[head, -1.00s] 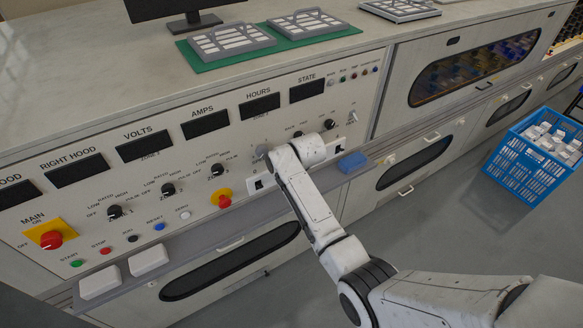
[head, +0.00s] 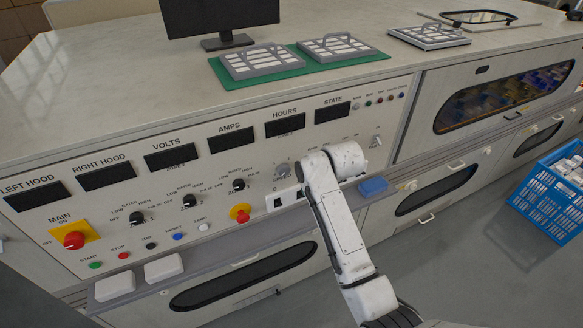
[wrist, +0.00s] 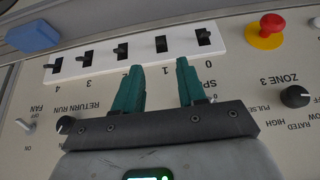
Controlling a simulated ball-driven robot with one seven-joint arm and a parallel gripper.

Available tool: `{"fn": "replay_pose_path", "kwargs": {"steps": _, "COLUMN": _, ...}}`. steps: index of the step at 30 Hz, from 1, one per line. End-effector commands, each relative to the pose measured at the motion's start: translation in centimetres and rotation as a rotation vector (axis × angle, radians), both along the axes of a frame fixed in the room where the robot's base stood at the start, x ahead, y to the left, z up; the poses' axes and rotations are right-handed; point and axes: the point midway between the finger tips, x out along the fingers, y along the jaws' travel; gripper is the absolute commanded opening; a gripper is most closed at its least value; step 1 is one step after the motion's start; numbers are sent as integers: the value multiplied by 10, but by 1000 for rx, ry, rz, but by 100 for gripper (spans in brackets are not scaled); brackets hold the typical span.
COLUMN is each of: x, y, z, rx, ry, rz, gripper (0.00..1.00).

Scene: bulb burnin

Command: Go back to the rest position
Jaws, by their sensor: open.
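My gripper (wrist: 160,90) shows in the wrist view with two teal fingers spread apart and nothing between them. It is open in front of the control panel (head: 130,215), close to a white strip of black toggle switches (wrist: 140,50) numbered in a row. I cannot tell from the wrist view whether the fingertips touch the strip. In the head view my white arm reaches up to the right part of the panel and hides the gripper's fingers and part of the strip.
A blue block (head: 373,186) lies on the ledge right of my arm. A red stop knob (head: 240,213) and several dials sit left of it. Trays on a green mat (head: 260,80) and a monitor (head: 220,15) stand on the worktop. A blue crate (head: 550,195) stands on the floor at right.

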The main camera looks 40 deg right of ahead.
Motion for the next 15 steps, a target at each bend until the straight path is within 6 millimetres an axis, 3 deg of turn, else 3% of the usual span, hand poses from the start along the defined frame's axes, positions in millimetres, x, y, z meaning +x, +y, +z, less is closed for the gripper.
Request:
{"fn": "replay_pose_path", "kwargs": {"steps": 9, "x": 0, "y": 0, "z": 0, "rx": 0, "ry": 0, "rz": 0, "gripper": 40}}
{"fn": "replay_pose_path", "kwargs": {"steps": 11, "x": -9, "y": 9, "z": -8, "rx": 4, "ry": 15, "rz": 9, "gripper": 40}}
{"fn": "replay_pose_path", "kwargs": {"steps": 15, "x": -51, "y": 44, "z": -33, "rx": 18, "ry": 78, "rz": 45, "gripper": 40}}
